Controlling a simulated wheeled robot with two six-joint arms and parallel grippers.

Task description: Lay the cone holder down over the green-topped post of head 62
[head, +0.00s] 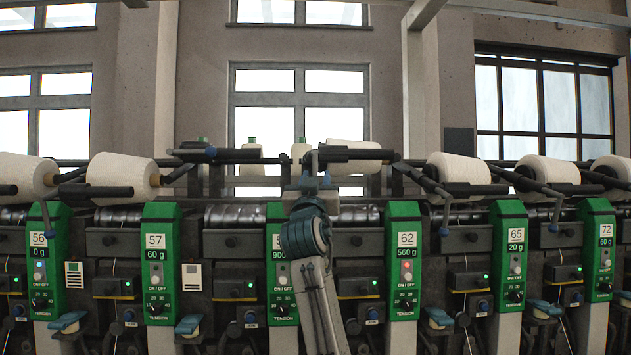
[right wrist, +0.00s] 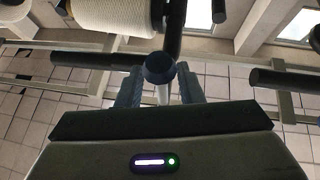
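The cone holder (head: 352,155) is a black bar raised above the machine rail in the head view, with a pale cone (head: 366,168) behind it. Its blue ball knob (right wrist: 160,67) sits between the finger ends of my right gripper (right wrist: 160,82) in the right wrist view, filling the gap. My right gripper (head: 308,184) stands just left of the holder bar in the head view, and looks shut on the knob. The head 62 panel (head: 405,262) is green with a red light. A green-topped post (head: 301,141) stands behind my gripper, partly hidden; I cannot tell its head. My left gripper is out of view.
Another raised holder (head: 222,155) is to the left. Lowered holders carry cones left and right, including a cone (head: 459,170) right of head 62. Green panels with knobs and blue levers line the front. The panel of the head left of 62 (head: 278,262) is partly hidden by my arm.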

